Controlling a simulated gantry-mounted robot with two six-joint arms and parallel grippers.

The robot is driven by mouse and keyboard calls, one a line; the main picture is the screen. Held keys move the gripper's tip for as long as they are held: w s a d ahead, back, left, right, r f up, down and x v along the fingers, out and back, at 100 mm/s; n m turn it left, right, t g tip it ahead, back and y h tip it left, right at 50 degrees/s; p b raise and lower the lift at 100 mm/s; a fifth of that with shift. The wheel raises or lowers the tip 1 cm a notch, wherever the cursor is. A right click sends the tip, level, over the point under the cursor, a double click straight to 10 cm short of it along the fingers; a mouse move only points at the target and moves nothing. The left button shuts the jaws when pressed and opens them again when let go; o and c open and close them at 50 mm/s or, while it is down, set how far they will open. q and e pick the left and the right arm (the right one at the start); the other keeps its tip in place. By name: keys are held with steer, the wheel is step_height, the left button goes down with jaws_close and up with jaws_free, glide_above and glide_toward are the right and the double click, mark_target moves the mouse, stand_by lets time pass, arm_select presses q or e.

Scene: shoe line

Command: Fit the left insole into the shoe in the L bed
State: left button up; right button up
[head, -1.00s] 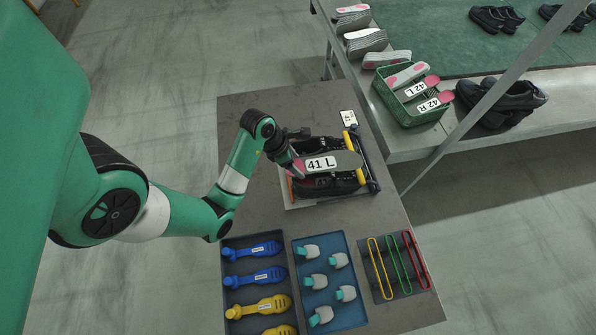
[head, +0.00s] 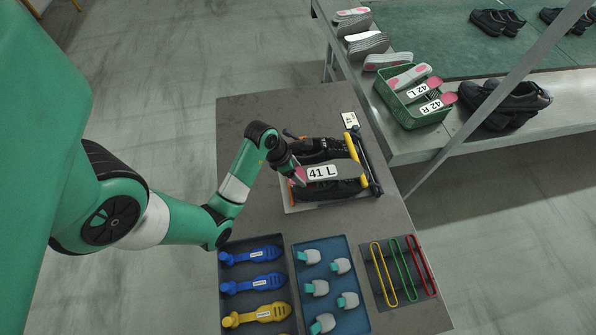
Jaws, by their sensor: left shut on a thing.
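My left gripper (head: 297,176) is shut on the heel end of a grey insole labelled 41 L (head: 345,171), with a pink patch at the held end. The insole lies roughly level over a black shoe (head: 335,188) in the fixture; whether it touches the shoe I cannot tell. A second black shoe (head: 326,148) lies behind it in the fixture. The fixture (head: 375,176) has a dark bar with yellow parts on its right side. A small white tag (head: 349,119) lies at its back right. My right gripper is not in view.
At the front of the table (head: 250,110) are a tray of blue and yellow shoe-shaped tools (head: 254,283), a blue tray (head: 333,294) of teal-and-grey pieces and a dark mat with coloured loops (head: 391,272). A green basket (head: 420,117) of 42 insoles stands on the right bench.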

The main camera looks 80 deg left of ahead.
arm_select(q)
steer(key=o, duration=1.3)
steer(key=shift+c, duration=0.2)
steer(key=p+v, duration=0.9)
steer(key=v, duration=0.4)
steer(key=shift+w+r, duration=0.2)
steer(key=shift+w, duration=0.05)
steer(key=shift+w, duration=0.1)
